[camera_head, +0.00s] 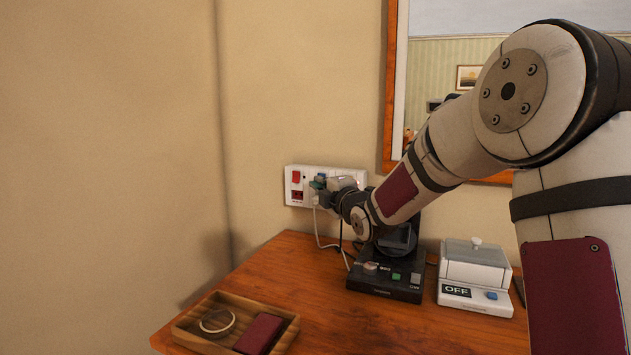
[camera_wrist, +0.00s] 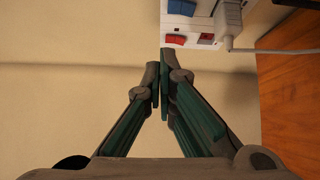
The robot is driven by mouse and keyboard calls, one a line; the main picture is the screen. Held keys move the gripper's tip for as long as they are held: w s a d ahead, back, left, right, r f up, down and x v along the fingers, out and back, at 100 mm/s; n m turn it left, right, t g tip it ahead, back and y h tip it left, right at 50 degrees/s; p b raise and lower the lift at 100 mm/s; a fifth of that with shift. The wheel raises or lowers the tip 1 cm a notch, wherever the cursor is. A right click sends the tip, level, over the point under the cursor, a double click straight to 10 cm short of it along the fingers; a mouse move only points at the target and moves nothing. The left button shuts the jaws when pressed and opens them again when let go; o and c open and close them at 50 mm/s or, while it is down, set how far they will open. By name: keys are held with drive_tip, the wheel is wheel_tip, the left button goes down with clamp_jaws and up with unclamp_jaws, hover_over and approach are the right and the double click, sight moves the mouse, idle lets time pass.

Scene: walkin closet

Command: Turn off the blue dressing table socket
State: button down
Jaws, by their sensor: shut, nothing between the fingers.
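The white socket panel (camera_head: 345,172) is on the wall above the dressing table. The blue switch (camera_head: 320,178) is right of the red switch (camera_head: 296,177), partly hidden by my gripper (camera_head: 318,188). In the wrist view the panel (camera_wrist: 193,24) is at the top edge. The blue switch (camera_wrist: 181,7) shows at the very top, with the red switch (camera_wrist: 176,40) below it. My gripper (camera_wrist: 162,72) is shut and empty, its tips close to the panel's left end in that view. I cannot tell whether it touches anything.
A white plug (camera_wrist: 228,18) with a cable sits in the panel. On the dressing table (camera_head: 420,332) are a black device (camera_head: 385,285), a white box marked OFF (camera_head: 478,275) and a wooden tray (camera_head: 190,335) holding a ring and a dark red block. A mirror frame (camera_head: 389,90) hangs above.

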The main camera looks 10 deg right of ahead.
drive_tip(key=shift+s+d+r, duration=0.1)
drive_tip(key=shift+s+d, duration=0.1)
drive_tip(key=shift+s, duration=0.9)
drive_tip(key=shift+s+d+r, duration=0.1)
drive_tip(key=shift+s+d, duration=0.05)
drive_tip(key=shift+s, duration=0.95)
